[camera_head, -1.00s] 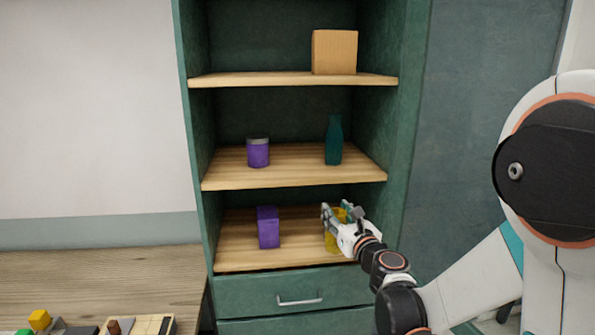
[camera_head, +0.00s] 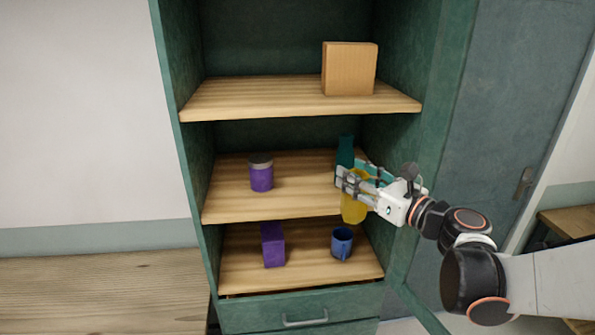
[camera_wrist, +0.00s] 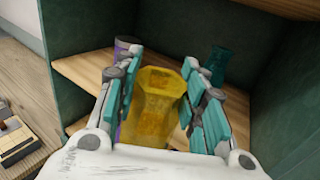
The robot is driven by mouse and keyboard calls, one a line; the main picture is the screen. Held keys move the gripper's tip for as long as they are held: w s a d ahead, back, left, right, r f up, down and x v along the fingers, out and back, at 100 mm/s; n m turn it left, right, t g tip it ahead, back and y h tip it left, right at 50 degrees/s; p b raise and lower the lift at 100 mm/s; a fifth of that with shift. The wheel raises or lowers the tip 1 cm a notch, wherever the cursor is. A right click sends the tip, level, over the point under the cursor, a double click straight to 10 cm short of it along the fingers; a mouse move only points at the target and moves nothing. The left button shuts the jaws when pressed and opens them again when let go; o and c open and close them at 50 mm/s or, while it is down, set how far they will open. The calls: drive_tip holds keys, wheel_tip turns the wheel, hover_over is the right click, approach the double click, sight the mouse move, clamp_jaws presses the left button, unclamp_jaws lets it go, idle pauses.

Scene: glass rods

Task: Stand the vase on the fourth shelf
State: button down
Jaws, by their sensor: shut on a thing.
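The yellow, see-through vase (camera_head: 353,209) is upright in the head view, in front of the right end of the middle visible shelf (camera_head: 230,206). My gripper (camera_head: 357,184) is shut on it, with a finger on either side. In the wrist view the vase (camera_wrist: 155,110) sits between the teal finger pads of my gripper (camera_wrist: 158,100), its open mouth showing. The vase appears held in the air at the shelf's front edge. Its lower end overlaps the space above the shelf below. Which shelf counts as the fourth cannot be told from these views.
The middle shelf holds a purple jar (camera_head: 261,176) and a teal bottle (camera_head: 345,152), partly behind my gripper. A cardboard box (camera_head: 349,69) stands on the shelf above. Below stand a purple box (camera_head: 272,245) and a blue mug (camera_head: 341,243). The upper shelf's left part is clear.

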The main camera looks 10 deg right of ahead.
drive_tip(key=shift+w+a+r, duration=0.35)
drive_tip(key=shift+w+a, duration=0.05)
drive_tip(key=shift+w, duration=0.05)
drive_tip(key=f+b+x, duration=0.1)
drive_tip(key=x, duration=0.7)
drive_tip(key=f+b+x, duration=0.1)
drive_tip(key=f+x, duration=0.1)
drive_tip(key=x, duration=0.6)
drive_tip(key=shift+w+a+f, duration=0.15)
drive_tip(key=shift+w+f, duration=0.1)
drive_tip(key=shift+w, duration=0.05)
drive_tip(key=shift+f, duration=0.2)
drive_tip(key=c, duration=1)
unclamp_jaws()
drive_tip(key=shift+r, duration=0.15)
